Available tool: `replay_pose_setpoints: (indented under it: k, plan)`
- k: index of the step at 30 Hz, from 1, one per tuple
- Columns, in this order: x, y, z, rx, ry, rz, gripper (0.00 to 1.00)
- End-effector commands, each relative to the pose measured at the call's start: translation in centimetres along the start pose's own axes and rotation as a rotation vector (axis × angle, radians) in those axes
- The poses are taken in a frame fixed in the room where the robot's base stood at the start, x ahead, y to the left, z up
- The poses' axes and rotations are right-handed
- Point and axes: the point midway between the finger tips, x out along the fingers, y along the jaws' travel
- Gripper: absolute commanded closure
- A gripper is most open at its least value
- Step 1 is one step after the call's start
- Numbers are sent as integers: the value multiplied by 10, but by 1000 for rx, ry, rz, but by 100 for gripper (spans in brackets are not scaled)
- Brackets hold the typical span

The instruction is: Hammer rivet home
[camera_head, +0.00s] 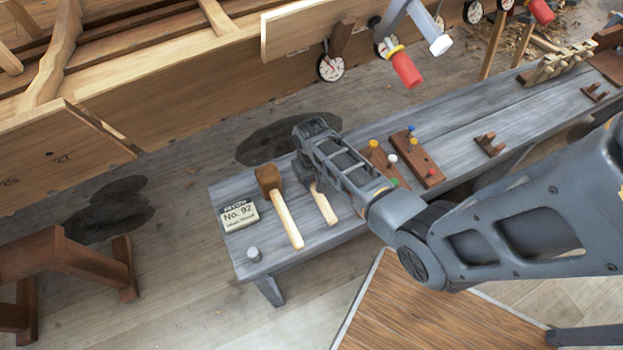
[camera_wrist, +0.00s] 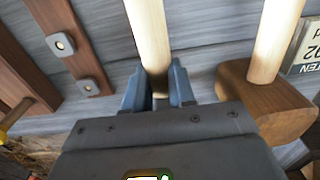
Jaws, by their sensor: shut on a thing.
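My gripper (camera_head: 313,182) is low over the grey bench, shut on a pale wooden handle (camera_head: 325,206). In the wrist view, my gripper's two fingers (camera_wrist: 157,88) clasp the handle (camera_wrist: 149,35) from both sides. The tool's head is hidden behind my gripper, so I cannot tell whether it is a hammer. A wooden mallet with a brown block head (camera_head: 269,180) lies just left of it; it also shows on the right of the wrist view (camera_wrist: 266,108). I cannot make out the rivet for certain among the hull's small fittings.
The planked hull (camera_head: 200,85) stands behind, with dial gauges (camera_head: 331,68) and a red-handled clamp (camera_head: 406,70). A brown trestle (camera_head: 90,262) stands left.

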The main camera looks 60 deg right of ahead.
Motion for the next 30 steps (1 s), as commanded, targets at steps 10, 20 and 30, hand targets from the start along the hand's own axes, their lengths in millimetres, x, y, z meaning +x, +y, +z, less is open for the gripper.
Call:
replay_pose_setpoints:
  k: [10, 20, 30]
  plan:
    - [-5, 0, -2, 0, 3, 0, 100]
    - [-18, 0, -2, 0, 4, 0, 100]
    - [-54, 0, -2, -1, 4, 0, 100]
